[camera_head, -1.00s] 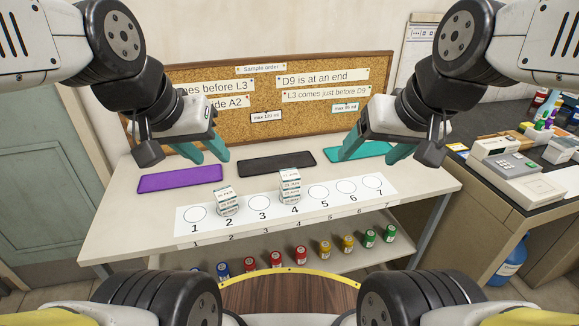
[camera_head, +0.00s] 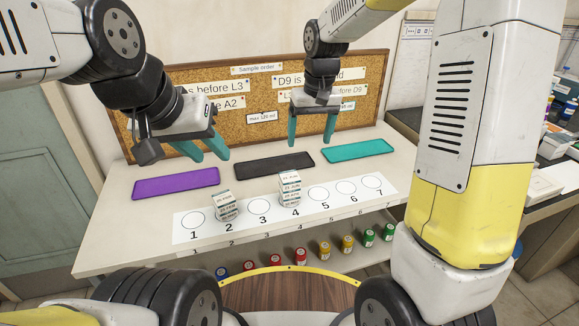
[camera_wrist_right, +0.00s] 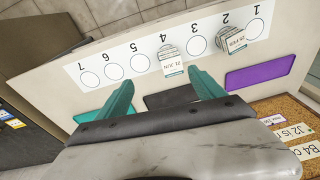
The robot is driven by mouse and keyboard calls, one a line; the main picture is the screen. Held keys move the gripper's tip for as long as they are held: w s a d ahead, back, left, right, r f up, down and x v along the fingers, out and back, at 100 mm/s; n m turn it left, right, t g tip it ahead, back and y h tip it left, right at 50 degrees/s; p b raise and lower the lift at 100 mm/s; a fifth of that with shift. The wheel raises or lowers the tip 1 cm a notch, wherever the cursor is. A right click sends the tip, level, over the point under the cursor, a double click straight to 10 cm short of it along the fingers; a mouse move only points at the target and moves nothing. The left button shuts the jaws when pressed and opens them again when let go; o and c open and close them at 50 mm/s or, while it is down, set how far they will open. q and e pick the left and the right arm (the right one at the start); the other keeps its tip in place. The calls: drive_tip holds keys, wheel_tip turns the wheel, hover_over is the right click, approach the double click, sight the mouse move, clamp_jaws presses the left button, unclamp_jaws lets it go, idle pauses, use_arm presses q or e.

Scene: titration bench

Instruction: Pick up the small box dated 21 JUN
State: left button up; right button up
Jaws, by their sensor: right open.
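A small white box stack with printed labels (camera_head: 290,188) stands at spot 4 on the white numbered strip. In the right wrist view, the label on the box at spot 4 (camera_wrist_right: 173,67) reads 21 JUN. A similar labelled stack (camera_head: 225,206) stands at spot 2; it also shows in the right wrist view (camera_wrist_right: 232,42) with a different date, seemingly in FEB. My right gripper (camera_head: 311,141) is open and empty, above and behind the spot 4 stack, over the black tray. My left gripper (camera_head: 208,154) is open and empty above the purple tray's right end.
The numbered strip (camera_head: 258,232) lies along the table's front. Purple (camera_head: 175,183), black (camera_head: 274,165) and teal (camera_head: 357,150) trays lie behind it. A cork board (camera_head: 235,118) with paper notes stands at the back. Several coloured jars (camera_head: 325,249) stand on a lower shelf.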

drive_tip(key=g+h, duration=0.1)
drive_tip(key=g, duration=0.1)
hover_over(290, 176)
drive_tip(key=shift+n, duration=0.3)
wheel_tip(290, 176, down, 10)
drive_tip(key=shift+f, duration=0.1)
wheel_tip(290, 176, down, 8)
drive_tip(key=shift+w+a+r, duration=0.1)
drive_tip(key=shift+c, duration=0.5)
drive_tip(key=c, duration=1.4)
drive_tip(key=shift+o, duration=0.2)
drive_tip(key=shift+r, duration=0.1)
